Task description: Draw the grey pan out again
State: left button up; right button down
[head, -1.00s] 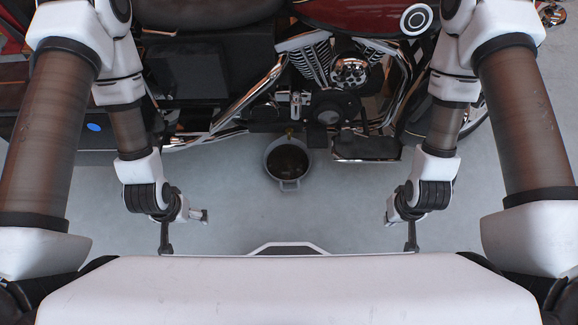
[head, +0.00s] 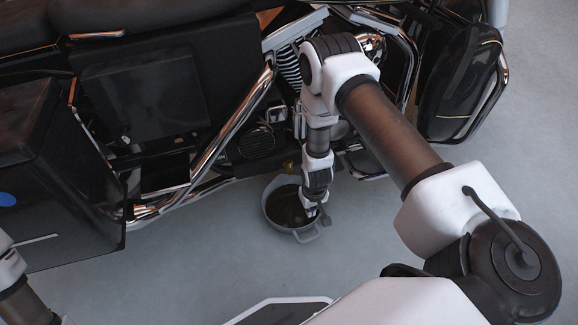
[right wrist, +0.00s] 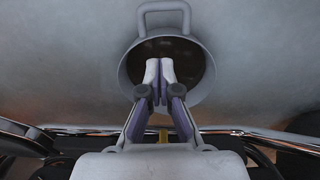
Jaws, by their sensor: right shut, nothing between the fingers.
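The round grey pan (head: 271,214) stands on the floor beside the motorcycle, its far edge close under the engine. Its inside is dark, and its loop handle (head: 307,235) faces me, away from the motorcycle. My right gripper (head: 324,216) is over the near right side of the pan. In the right wrist view its fingers (right wrist: 158,70) are together and empty, over the dark inside of the pan (right wrist: 122,72), pointing toward the handle (right wrist: 165,8). I cannot tell how far above the pan they are. My left gripper is out of view.
The motorcycle's chrome pipes (head: 195,178) and engine hang low just behind the pan. A black side case (head: 60,215) stands out at the left. The grey floor (head: 215,265) on my side of the pan is clear.

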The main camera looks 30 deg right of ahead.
jog(key=f+b, duration=0.2)
jog(key=f, duration=0.3)
jog(key=f+b, duration=0.3)
jog(key=f, duration=0.2)
jog(key=s+f+b, duration=0.1)
jog(key=f+b, duration=0.2)
jog(key=f, duration=0.2)
jog(key=shift+s+d, duration=0.1)
jog(key=shift+d, duration=0.15)
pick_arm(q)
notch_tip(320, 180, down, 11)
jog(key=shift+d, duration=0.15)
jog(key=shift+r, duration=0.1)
pick_arm(e)
jog(key=shift+r, duration=0.15)
